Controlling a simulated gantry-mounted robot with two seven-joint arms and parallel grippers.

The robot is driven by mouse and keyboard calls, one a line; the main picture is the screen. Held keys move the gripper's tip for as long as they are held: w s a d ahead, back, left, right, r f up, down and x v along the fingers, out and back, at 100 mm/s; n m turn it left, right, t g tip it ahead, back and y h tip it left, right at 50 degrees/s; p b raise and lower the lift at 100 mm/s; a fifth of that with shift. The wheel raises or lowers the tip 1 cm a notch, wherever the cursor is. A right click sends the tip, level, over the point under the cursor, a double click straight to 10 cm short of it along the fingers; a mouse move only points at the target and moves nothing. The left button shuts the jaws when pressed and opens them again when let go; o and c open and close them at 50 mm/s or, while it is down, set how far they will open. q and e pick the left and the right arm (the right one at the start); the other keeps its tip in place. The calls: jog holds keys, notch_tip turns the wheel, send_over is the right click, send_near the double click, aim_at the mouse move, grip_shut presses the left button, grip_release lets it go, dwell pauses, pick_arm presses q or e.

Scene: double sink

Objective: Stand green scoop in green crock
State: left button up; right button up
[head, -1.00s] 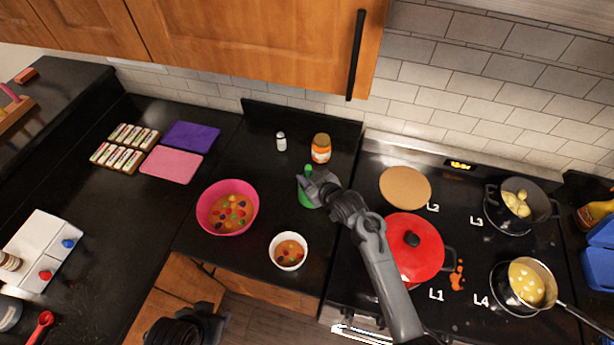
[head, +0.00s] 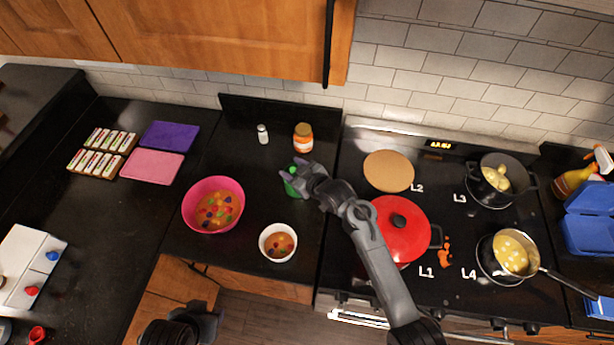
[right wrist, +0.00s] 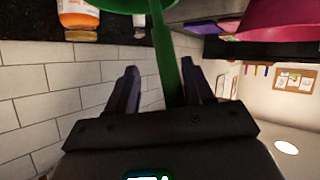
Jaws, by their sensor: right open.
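A green crock (head: 291,188) stands on the dark counter, partly hidden behind my right gripper (head: 303,176) in the head view. A green handle, apparently the scoop's (right wrist: 168,60), runs between the two fingers of my right gripper (right wrist: 160,90) in the right wrist view. The fingers are apart on either side of it, open. The handle leads to a rounded green edge at the top of that view, likely the crock (right wrist: 120,5); the scoop's lower end is hidden. My left gripper (head: 190,322) is low at the bottom edge, away from the crock; its jaws are unclear.
A pink bowl (head: 188,212) and a white bowl (head: 264,245) with food stand left and in front of the crock. An orange jar (head: 303,138) and a shaker (head: 262,134) stand behind. A red pot (head: 415,225) sits on the stove to the right.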

jog(key=v, duration=0.9)
jog(key=shift+s, duration=0.2)
jog(key=shift+d+r, duration=0.1)
dwell(0.4)
